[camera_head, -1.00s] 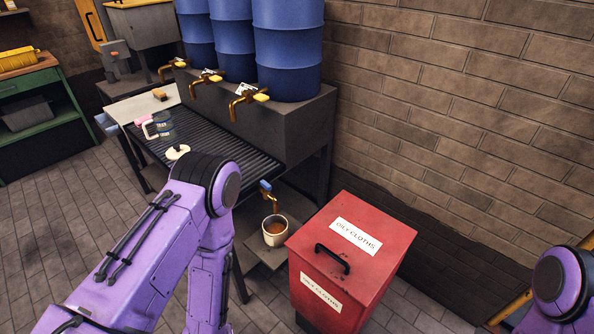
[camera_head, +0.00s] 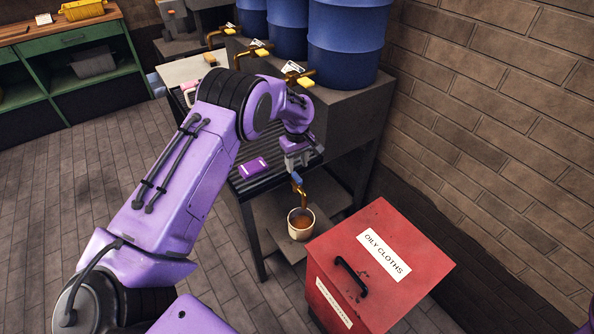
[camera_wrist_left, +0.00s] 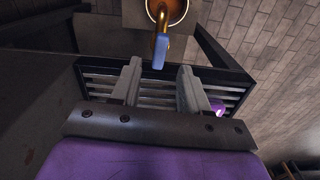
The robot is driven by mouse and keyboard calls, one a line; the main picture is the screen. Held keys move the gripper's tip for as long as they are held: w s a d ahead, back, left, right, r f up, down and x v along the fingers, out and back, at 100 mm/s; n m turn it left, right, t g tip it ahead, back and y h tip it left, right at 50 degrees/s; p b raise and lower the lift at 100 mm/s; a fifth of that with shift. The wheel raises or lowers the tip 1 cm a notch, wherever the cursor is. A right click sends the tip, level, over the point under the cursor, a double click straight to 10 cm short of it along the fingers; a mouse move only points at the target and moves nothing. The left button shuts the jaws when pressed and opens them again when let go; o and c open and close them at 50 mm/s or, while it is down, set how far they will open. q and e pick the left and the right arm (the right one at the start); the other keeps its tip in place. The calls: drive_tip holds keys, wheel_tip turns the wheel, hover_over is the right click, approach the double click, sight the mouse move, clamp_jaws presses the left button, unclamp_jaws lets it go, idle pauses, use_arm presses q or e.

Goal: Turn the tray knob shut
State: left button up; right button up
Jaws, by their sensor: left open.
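The tray knob (camera_head: 296,179) is a small blue handle on a brass tap (camera_head: 303,198) at the front end of the slatted drip tray (camera_head: 243,187). In the left wrist view the blue knob (camera_wrist_left: 160,52) lies just beyond the fingertips, between their lines. My left gripper (camera_head: 294,165) points down close above the knob. Its two grey fingers are apart with nothing between them, seen also in the wrist view (camera_wrist_left: 158,70). A pale cup (camera_head: 301,224) with brown liquid stands under the tap. My right gripper is out of view.
A red oily-cloths bin (camera_head: 395,285) stands right of the cup. Blue drums (camera_head: 348,42) with brass taps stand on a dark ledge behind the tray. A green bench (camera_head: 70,45) is at the far left. The floor at left is clear.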

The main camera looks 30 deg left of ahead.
sight(297, 176)
use_arm(q)
wheel_tip(297, 176, down, 5)
drive_tip(key=shift+f+p, duration=0.15)
drive_tip(key=shift+p, duration=0.2)
clamp_jaws()
